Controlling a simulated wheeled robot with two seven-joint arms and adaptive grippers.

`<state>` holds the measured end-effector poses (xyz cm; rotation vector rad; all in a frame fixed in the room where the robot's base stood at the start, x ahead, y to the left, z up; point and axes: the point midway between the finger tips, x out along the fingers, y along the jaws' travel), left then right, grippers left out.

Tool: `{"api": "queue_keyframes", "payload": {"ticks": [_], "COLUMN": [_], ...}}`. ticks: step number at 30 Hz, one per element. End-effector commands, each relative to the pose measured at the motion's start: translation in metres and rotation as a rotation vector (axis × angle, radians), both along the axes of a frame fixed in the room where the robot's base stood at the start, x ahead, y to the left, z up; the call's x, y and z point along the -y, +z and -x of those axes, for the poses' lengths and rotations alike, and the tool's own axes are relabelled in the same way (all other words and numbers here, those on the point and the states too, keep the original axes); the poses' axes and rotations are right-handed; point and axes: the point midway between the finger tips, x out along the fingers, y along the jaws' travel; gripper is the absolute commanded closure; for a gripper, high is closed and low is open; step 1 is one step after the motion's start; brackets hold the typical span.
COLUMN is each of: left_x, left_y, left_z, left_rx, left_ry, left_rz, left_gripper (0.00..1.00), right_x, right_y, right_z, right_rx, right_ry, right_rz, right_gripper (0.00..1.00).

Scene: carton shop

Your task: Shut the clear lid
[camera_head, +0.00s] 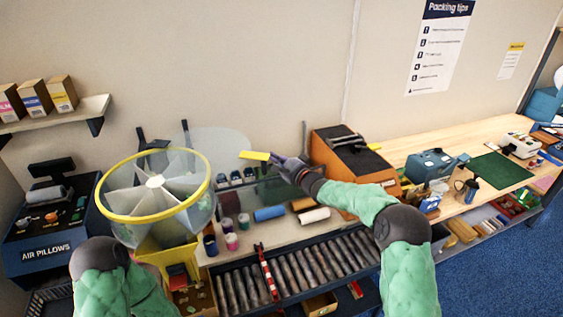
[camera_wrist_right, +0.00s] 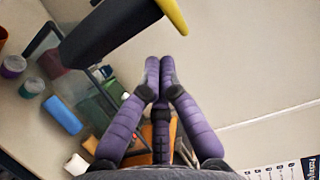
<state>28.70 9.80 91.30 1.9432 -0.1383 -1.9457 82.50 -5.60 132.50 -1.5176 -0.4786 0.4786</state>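The clear lid (camera_head: 222,143) is a faint see-through round panel. It stands raised behind and to the right of a drum with a yellow rim (camera_head: 122,214) and pale fins inside. A yellow tab (camera_head: 254,156) shows at the lid's right edge. My right gripper (camera_head: 277,160) is just right of the tab, with its purple fingers pointing at it. In the right wrist view its fingertips (camera_wrist_right: 160,68) are together with nothing seen between them. A dark bar with a yellow edge (camera_wrist_right: 172,14) lies ahead, apart from the fingertips. My left gripper is out of view.
An orange machine (camera_head: 350,158) stands right of my right gripper. Jars and rolls (camera_head: 268,213) lie on the bench below, above a roller conveyor (camera_head: 298,265). A blue air-pillow machine (camera_head: 50,232) stands at the left. The wall is close behind.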

Motion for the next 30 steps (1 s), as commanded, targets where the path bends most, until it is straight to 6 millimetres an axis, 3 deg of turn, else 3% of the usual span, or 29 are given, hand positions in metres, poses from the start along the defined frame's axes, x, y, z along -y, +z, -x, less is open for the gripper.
{"api": "queue_keyframes", "payload": {"ticks": [13, 30], "left_x": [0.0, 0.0], "left_y": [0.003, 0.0], "left_z": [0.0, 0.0], "left_rx": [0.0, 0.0], "left_ry": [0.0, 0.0], "left_rz": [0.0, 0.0], "left_gripper": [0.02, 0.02], "right_x": [-0.011, -0.013], "right_y": [0.0, 0.0], "right_z": [0.033, 0.039], "right_rx": [-0.001, 0.001], "right_ry": [0.0, -0.004], "right_rz": [-0.001, -0.001], "right_gripper": [1.0, 1.0]}}
